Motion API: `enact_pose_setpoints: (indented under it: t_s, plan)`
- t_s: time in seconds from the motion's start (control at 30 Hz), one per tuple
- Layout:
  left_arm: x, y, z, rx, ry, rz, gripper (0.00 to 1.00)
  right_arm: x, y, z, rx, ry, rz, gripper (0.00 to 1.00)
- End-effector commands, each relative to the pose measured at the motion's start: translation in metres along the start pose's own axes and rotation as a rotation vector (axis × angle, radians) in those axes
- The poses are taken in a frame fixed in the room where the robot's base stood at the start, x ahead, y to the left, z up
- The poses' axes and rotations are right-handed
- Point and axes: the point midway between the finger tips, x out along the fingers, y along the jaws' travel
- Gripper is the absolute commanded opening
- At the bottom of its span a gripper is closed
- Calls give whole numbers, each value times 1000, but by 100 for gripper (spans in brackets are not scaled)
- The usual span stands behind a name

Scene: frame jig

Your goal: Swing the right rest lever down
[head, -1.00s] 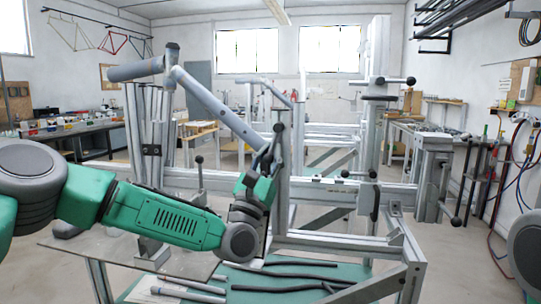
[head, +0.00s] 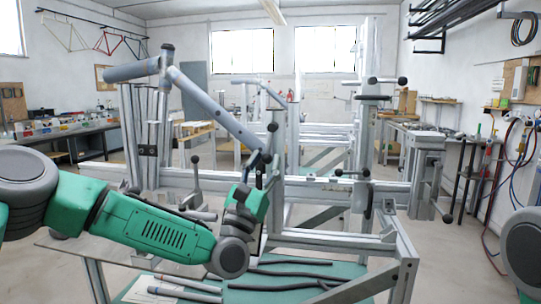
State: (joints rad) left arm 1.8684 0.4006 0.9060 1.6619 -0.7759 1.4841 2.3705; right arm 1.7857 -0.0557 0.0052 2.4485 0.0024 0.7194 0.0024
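Several black-knobbed levers are on the frame jig (head: 320,190). One upright lever (head: 196,172) stands on the lower beam at left. Another upright black knob (head: 272,127) stands just above my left gripper. Horizontal levers sit on the right post (head: 387,80) and at the beam's middle (head: 352,173). I cannot tell which is the right rest lever. My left gripper (head: 258,164) is at the lower end of a sloping grey tube (head: 215,110). Its dark fingers overlap the tube end, so whether they grip is unclear. My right gripper is out of view; only part of that arm shows at the right edge.
A green-topped table (head: 255,290) below the jig holds several dark and grey tubes. A workbench (head: 65,135) stands at the far left. Hoses (head: 505,190) hang on the right wall. Open floor shows right of the jig.

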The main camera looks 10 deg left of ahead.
Motion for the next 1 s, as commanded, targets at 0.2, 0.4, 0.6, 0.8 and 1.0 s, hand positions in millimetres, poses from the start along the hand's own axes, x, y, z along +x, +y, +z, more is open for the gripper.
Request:
enact_pose_setpoints:
  t_s: [0.2,0.4,0.6,0.8,1.0]
  plan:
    - [-49,-2,-1,-2,5,-2,30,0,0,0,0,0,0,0]
    - [-81,-4,-1,-1,2,-6,30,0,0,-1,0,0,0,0]
    - [-93,-5,0,-1,1,-5,30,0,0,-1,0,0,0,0]
    - [-93,-5,0,-1,0,-5,30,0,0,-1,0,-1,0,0]
    - [-93,-5,0,-1,0,-5,0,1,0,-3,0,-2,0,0]
